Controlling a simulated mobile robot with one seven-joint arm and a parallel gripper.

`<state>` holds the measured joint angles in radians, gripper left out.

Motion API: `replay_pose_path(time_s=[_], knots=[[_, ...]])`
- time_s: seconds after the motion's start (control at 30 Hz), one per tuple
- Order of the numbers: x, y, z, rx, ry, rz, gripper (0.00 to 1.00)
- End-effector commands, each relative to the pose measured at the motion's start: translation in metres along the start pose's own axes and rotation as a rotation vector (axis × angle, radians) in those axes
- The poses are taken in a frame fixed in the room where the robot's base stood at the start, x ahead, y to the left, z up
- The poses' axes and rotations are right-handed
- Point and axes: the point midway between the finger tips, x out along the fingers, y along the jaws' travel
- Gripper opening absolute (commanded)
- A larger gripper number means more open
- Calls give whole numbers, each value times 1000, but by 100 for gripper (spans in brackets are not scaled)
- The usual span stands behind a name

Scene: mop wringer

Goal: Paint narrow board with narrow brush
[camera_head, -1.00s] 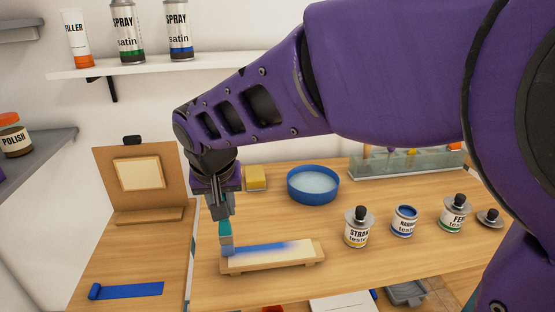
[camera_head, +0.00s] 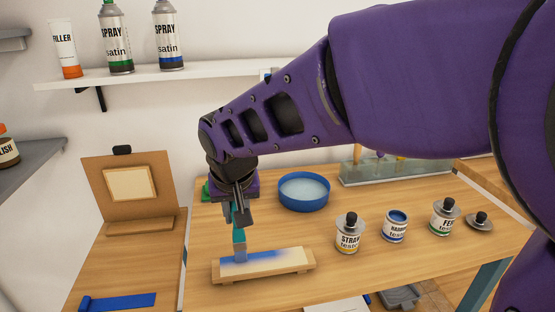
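The narrow board (camera_head: 292,262) lies on a low wooden stand on the bench. A blue streak covers much of its left and middle part, fading to the right, and the right end is pale and bare. My gripper (camera_head: 239,212) is above the board's left part, shut on the teal handle of the narrow brush (camera_head: 239,240). The brush is roughly upright and its wide end is at the blue streak; I cannot tell for sure that the bristles touch. An open jar with blue paint (camera_head: 396,226) stands to the right.
A jar marked STRAW (camera_head: 348,234) and a green-labelled jar (camera_head: 444,218) stand right of the board. A blue bowl of water (camera_head: 304,191) is behind it. An easel with a small canvas (camera_head: 130,184) and a blue roll (camera_head: 120,301) are at left.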

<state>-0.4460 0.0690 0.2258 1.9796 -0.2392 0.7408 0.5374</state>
Motion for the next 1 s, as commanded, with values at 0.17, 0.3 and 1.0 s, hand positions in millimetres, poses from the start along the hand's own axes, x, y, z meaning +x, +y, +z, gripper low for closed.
replay_pose_path(time_s=[0.17, 0.3, 1.0], knots=[[0, 8, 2, -1, -1, 3, 0], [-1, 15, 2, -1, -2, 4, 0], [-6, 58, -1, 0, 3, 2, 0]])
